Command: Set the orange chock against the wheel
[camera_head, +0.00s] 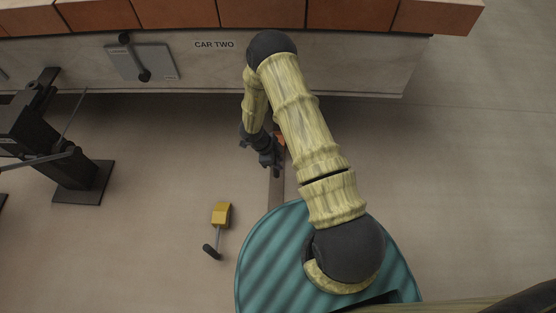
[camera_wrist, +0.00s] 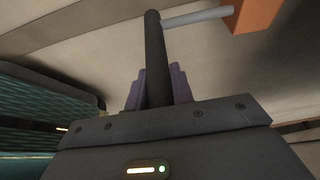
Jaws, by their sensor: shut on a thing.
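My gripper (camera_head: 269,160) is low beside the car marked CAR TWO (camera_head: 330,62). In the wrist view its fingers (camera_wrist: 157,88) are shut around a dark upright handle. A grey rod runs from that handle to the orange chock (camera_wrist: 257,14) at the top right. In the head view a small part of the orange chock (camera_head: 281,138) shows beside my forearm, near the car's lower edge and over a brown rail (camera_head: 276,188). The rest of the chock is hidden by my arm. No wheel is clearly visible, so contact cannot be told.
A yellow chock (camera_head: 221,212) with a dark-ended handle lies on the floor, left of the rail. A black stand (camera_head: 75,172) is at the left. A plate with a lever (camera_head: 140,60) is on the car's side. Bricks (camera_head: 262,12) top the car. Floor at right is clear.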

